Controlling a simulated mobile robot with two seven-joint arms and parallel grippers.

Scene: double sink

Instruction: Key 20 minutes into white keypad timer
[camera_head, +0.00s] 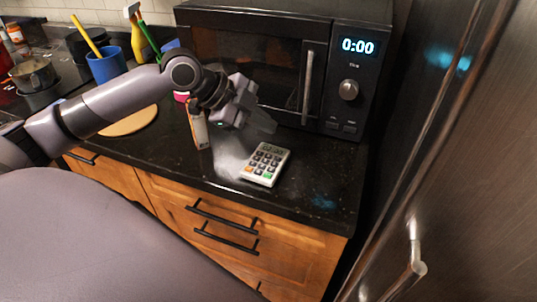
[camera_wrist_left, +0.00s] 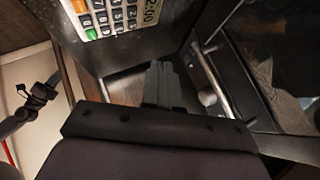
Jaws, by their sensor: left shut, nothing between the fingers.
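The white keypad timer (camera_head: 265,164) lies on the dark counter near its front edge, in front of the microwave. It has dark keys, with one orange and one green key at the near end. In the left wrist view the timer (camera_wrist_left: 112,17) is at the top, cut by the frame edge; its display seems to read 2:00, perhaps with more digits hidden. My left gripper (camera_head: 270,124) is shut and empty, above and behind the timer, apart from it. Its closed fingers show in the left wrist view (camera_wrist_left: 165,70). My right gripper is not in view.
A black microwave (camera_head: 260,62) showing 0:00 stands behind the timer. A small upright carton (camera_head: 198,128) is left of it, near my wrist. A round wooden board (camera_head: 130,122) and a blue utensil cup (camera_head: 106,66) are further left. A tall dark metallic appliance borders the right.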

